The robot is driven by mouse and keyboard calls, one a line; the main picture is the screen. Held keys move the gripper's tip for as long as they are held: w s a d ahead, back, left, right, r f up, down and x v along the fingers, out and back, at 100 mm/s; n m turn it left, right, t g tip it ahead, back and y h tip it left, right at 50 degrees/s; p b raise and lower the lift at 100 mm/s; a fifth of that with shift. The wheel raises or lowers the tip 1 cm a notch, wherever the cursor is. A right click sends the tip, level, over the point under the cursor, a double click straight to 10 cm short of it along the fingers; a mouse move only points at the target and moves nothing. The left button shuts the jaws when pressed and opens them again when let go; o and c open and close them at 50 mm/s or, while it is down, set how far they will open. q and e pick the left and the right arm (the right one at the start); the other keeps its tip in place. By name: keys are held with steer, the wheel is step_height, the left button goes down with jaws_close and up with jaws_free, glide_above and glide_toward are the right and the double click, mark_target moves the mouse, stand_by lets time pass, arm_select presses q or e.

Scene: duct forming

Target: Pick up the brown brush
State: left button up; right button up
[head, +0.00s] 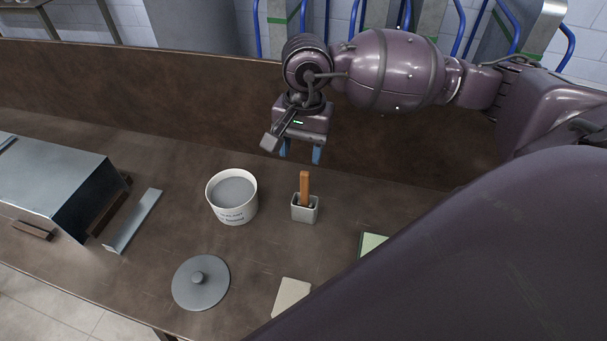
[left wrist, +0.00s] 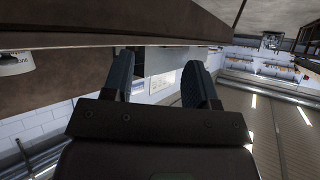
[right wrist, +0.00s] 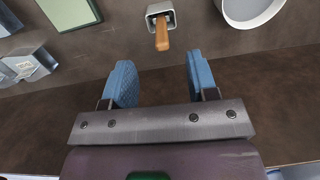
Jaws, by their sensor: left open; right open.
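The brown brush (head: 304,186) stands upright in a small grey square holder (head: 305,212) on the brown table, with its handle up; its lower end is hidden in the holder. In the right wrist view the brush handle (right wrist: 162,36) sticks out of the holder (right wrist: 160,10) at the top, ahead of the fingers. My right gripper (head: 302,152) is open and empty, above and behind the brush, apart from it; its blue fingers (right wrist: 158,82) also show in the right wrist view. My left gripper (left wrist: 163,75) is open and empty in the left wrist view, and is not seen in the head view.
A white bucket of grey sealant (head: 232,196) stands left of the holder. A round grey lid (head: 200,283), a beige block (head: 291,296) and a green pad (head: 372,244) lie nearer. A metal duct (head: 60,180) and strip (head: 133,221) are at left. A raised brown panel (head: 150,98) runs behind.

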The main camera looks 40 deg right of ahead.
steer(key=shift+w+d+r+h, duration=0.15)
steer(key=shift+w+d+h, duration=0.4)
steer(key=shift+d, duration=0.35)
glide_above(305, 173)
steer(key=f, duration=0.4)
steer(key=shift+s+a+f, duration=0.1)
steer(key=shift+s+f, duration=0.05)
steer(key=shift+s, duration=0.05)
steer(key=shift+w+f+p, duration=0.15)
steer(key=shift+f+p, duration=0.15)
steer(key=shift+f, duration=1.2)
steer(key=shift+w+f+p, duration=0.1)
steer(key=shift+f+p, duration=0.15)
steer(key=shift+f, duration=1.25)
arm_select(q)
steer(key=shift+w+d+r, duration=0.1)
steer(key=shift+w+r, duration=0.1)
steer(key=shift+r, duration=0.35)
arm_select(e)
steer(key=shift+c, duration=0.4)
steer(key=c, duration=0.7)
jaws_close()
arm_select(q)
steer(key=shift+s+f, duration=0.15)
steer(key=shift+s, duration=0.1)
